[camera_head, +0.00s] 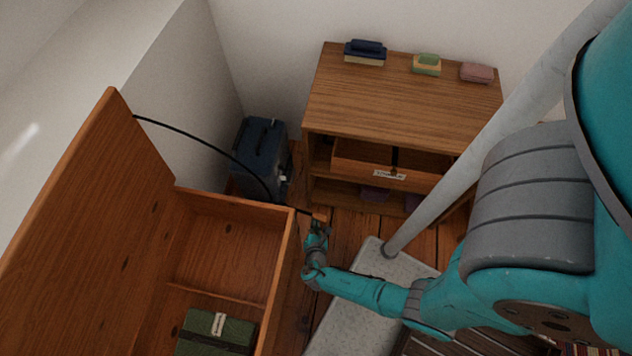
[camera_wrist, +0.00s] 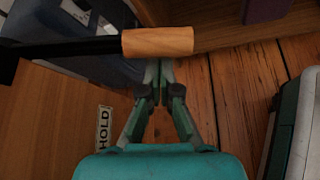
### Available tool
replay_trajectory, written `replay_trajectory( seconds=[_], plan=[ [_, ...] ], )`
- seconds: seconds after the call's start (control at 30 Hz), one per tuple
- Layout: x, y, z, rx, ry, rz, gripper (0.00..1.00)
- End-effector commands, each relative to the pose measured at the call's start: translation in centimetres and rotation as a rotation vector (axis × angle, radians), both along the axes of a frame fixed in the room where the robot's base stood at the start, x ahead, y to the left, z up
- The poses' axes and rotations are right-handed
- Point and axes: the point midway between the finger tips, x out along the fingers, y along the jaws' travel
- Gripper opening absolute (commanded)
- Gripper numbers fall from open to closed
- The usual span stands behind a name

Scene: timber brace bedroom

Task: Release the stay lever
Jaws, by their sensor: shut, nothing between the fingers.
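The stay lever is a black bar with a light wooden grip (camera_wrist: 158,41) on its end. In the head view its orange grip (camera_head: 320,217) sticks out past the corner of the open wooden chest (camera_head: 283,262). A curved black stay (camera_head: 205,147) runs from the raised lid (camera_head: 95,195) down to that corner. My gripper (camera_wrist: 160,72) is shut and empty. Its fingertips are just at the grip's lower edge in the wrist view; I cannot tell if they touch. In the head view my gripper (camera_head: 318,235) is beside the chest's corner.
A "HOLD" label (camera_wrist: 103,128) is on the chest's side. A dark blue case (camera_head: 259,152) stands behind the chest. A wooden shelf unit (camera_head: 400,105) with an open drawer (camera_head: 372,165) stands at the back. A green box (camera_head: 215,335) lies in the chest.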

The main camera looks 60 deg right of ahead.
Motion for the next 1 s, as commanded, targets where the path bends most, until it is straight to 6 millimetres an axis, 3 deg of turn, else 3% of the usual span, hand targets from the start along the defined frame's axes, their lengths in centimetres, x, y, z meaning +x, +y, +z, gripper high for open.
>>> replay_trajectory(
  seconds=[0.7,1.0],
  plan=[
    [-0.3,-0.2,1.0,-0.006,0.016,0.000,0.00],
    [-0.9,-0.5,2.9,-0.054,0.149,0.001,0.00]
  ],
)
